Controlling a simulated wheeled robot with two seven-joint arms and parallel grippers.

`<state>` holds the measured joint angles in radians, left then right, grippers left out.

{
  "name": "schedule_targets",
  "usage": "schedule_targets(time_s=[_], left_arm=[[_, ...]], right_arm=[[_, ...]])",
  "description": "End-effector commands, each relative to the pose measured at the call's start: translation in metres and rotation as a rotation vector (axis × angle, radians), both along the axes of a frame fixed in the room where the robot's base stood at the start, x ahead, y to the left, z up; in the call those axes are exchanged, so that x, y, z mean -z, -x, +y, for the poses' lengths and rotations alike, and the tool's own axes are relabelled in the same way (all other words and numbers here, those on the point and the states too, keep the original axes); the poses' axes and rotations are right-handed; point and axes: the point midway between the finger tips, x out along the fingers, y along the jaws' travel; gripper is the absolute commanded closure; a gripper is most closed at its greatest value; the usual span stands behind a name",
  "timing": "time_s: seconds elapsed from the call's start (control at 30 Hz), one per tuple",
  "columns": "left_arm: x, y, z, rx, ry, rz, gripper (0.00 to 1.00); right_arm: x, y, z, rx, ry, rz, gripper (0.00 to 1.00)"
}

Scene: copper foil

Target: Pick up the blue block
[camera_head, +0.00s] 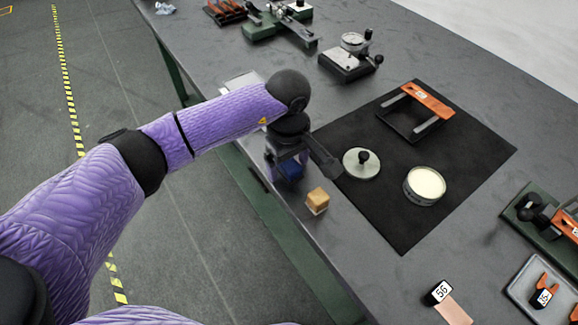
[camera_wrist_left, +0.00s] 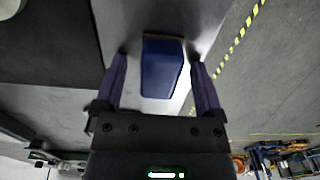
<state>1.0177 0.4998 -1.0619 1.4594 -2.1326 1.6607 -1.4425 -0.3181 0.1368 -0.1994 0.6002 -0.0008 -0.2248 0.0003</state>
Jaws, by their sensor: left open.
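The blue block (camera_head: 289,170) sits near the left edge of the grey table, partly hidden by my left gripper in the head view. In the left wrist view the blue block (camera_wrist_left: 161,68) lies between the two fingers, with a gap on each side. My left gripper (camera_head: 291,162) points down over the block and is open. Its fingers also show in the left wrist view (camera_wrist_left: 160,62), apart and not visibly touching the block. My right gripper is not in view.
A wooden block (camera_head: 317,201) stands close to the gripper. A black mat (camera_head: 405,225) holds a lidded disc (camera_head: 361,164), a round tin (camera_head: 424,186) and an orange-handled frame (camera_head: 417,110). The table's left edge is close, with floor beyond.

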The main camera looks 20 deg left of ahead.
Motion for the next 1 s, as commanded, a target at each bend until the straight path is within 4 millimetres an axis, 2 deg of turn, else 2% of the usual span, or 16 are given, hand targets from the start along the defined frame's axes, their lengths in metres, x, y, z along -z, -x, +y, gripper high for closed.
schedule_targets(time_s=[0.13, 0.17, 0.5, 0.57, 0.83, 0.93, 1.0], left_arm=[[-0.001, 0.000, 0.000, 0.000, 0.001, -0.001, 0.12], [-0.001, 0.000, 0.000, 0.000, 0.001, -0.001, 0.16], [-0.001, 0.000, 0.000, 0.000, 0.001, 0.000, 0.88], [-0.001, 0.000, 0.000, 0.000, 0.001, 0.000, 1.00], [-0.004, 0.000, 0.000, 0.000, 0.002, -0.001, 1.00], [-0.024, -0.001, 0.000, 0.000, 0.001, -0.004, 1.00], [-0.045, -0.001, 0.000, 0.001, 0.001, -0.007, 1.00]], right_arm=[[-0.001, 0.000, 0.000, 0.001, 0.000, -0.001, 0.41], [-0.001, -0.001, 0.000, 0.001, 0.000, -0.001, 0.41], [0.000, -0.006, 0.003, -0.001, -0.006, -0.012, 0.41], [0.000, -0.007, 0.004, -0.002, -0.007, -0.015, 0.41], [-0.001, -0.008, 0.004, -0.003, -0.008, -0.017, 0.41], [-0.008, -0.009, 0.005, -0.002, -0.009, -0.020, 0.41], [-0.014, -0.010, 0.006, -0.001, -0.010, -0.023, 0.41]])
